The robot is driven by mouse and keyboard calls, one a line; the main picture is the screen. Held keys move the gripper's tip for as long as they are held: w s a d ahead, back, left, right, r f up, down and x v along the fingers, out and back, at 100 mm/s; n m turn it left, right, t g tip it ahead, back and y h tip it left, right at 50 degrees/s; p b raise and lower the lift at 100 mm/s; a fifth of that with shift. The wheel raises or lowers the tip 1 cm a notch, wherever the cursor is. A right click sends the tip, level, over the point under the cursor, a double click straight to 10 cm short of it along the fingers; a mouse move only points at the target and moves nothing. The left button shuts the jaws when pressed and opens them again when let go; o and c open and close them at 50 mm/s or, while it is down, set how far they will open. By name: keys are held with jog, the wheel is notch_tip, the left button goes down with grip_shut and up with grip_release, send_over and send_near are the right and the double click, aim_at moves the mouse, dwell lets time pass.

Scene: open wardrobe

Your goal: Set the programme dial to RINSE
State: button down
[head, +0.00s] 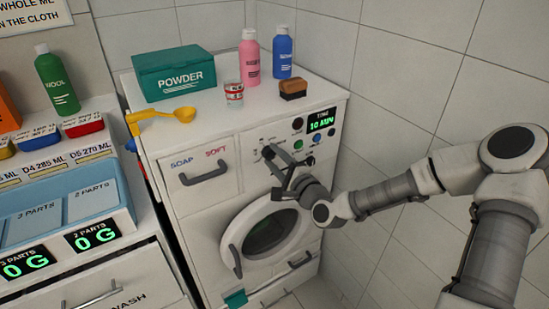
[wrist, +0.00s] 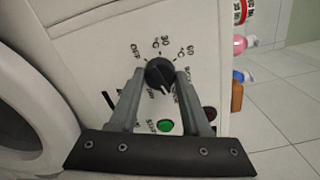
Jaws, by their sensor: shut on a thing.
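The programme dial (wrist: 158,72) is a round black knob on the white washing machine's front panel. In the wrist view, printed labels ring it: OFF, 30 °C and 60 °C are legible. A label at the right is partly covered by a finger, and one below the knob ends in "RY". I cannot tell for sure which label the knob points to. My gripper (wrist: 159,80) has one finger on each side of the dial and is shut on it. In the head view my gripper (head: 275,158) is at the panel and largely hides the dial.
A green button (wrist: 165,126) marked START lies below the dial in the wrist view. The display (head: 321,121) is at the panel's upper right. The soap drawer (head: 199,170) is left of my gripper and the round door (head: 262,232) below. Bottles, a powder box (head: 175,72) and a brush (head: 292,89) stand on top.

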jog(key=shift+c, duration=1.8)
grip_release()
jog(key=shift+s+d, duration=0.3)
jog(key=shift+s, duration=0.05)
jog(key=p+v, duration=0.7)
jog(key=v, duration=0.9)
jog(key=shift+d, duration=0.15)
jog(key=shift+s, duration=0.15)
